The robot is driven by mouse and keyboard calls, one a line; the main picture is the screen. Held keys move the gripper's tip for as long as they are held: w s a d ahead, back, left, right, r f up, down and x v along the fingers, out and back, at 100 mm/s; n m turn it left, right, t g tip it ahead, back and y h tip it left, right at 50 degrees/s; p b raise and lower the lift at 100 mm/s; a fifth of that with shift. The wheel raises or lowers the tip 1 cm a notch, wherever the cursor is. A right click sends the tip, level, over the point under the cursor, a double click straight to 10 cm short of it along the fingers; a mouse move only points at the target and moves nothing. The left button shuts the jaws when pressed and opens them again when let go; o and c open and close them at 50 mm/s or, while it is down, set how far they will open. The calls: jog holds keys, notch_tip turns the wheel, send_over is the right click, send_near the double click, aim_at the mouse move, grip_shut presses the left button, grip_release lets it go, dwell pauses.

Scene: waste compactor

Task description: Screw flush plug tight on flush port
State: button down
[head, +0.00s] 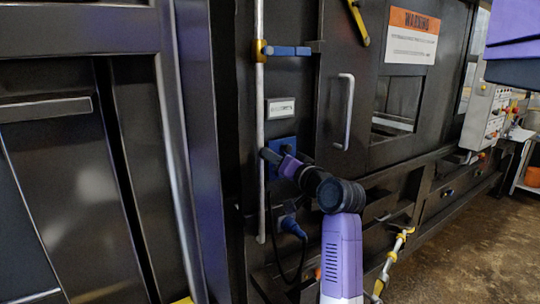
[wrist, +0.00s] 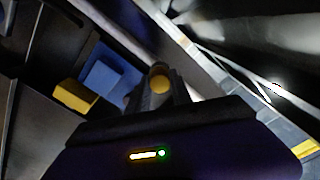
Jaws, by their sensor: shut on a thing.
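My gripper (head: 272,156) reaches the dark machine front, beside the upright grey pipe and below a white label. In the wrist view my gripper (wrist: 157,88) points away from the camera, its dark fingers close together. A small round yellow piece, which I take to be the flush plug (wrist: 159,79), shows between the fingertips. In the head view the gripper hides it. A blue block (wrist: 103,76) and a yellow block (wrist: 88,97) lie just left of the fingers. I cannot make out the flush port, or whether the plug is seated on it.
The upright pipe (head: 260,110) runs close to my gripper, with a blue lever (head: 288,51) above. A blue connector (head: 292,227) with a black cable hangs below. A door handle (head: 346,110) and a warning sign (head: 412,37) are to the right. Floor lies open at lower right.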

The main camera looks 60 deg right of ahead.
jog(key=m+p, duration=0.2)
jog(key=m, duration=0.2)
dwell(0.3)
jog(key=shift+m, duration=1.1)
jog(key=c, duration=1.1)
grip_release()
jog(key=shift+o, duration=0.2)
jog(key=shift+c, duration=0.4)
